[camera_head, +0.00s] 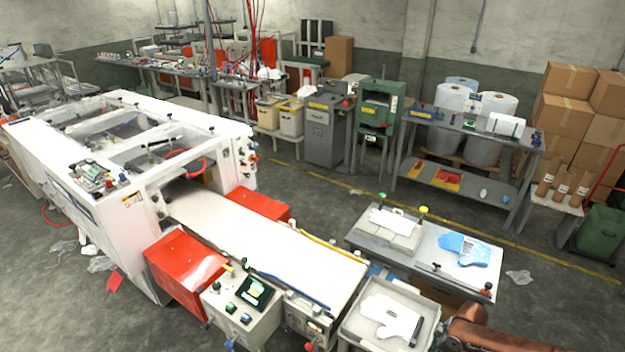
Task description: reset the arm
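A light grey tray (365,335) at the bottom holds a white glove-shaped sheet (390,316).
A control box (240,305) and red covers (185,268) flank the belt. Behind are a green machine (378,105), a shelf table (465,135) and stacked cartons (565,100). Floor between is mostly clear.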

